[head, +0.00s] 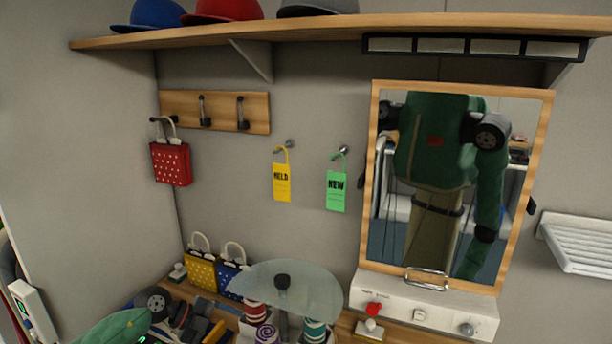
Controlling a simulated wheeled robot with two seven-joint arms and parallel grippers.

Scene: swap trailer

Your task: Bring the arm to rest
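My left arm, a green sleeve, comes in at the bottom left edge. Dark parts that look like my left gripper (198,324) sit beyond it, low over the wooden counter (342,326). They are small and crowded by other dark shapes, so I cannot tell whether the fingers are open or shut, or whether they touch anything. My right arm and gripper are outside the direct view. The mirror (372,180) reflects my green torso and one arm hanging down, with no gripper clearly visible in it.
A red bag (171,164) hangs on a hook rack (222,110). Yellow (201,272) and blue (231,279) bags stand on the counter. Yellow (282,182) and green (336,191) tags hang on pegs. A control panel (395,297) sits below the mirror.

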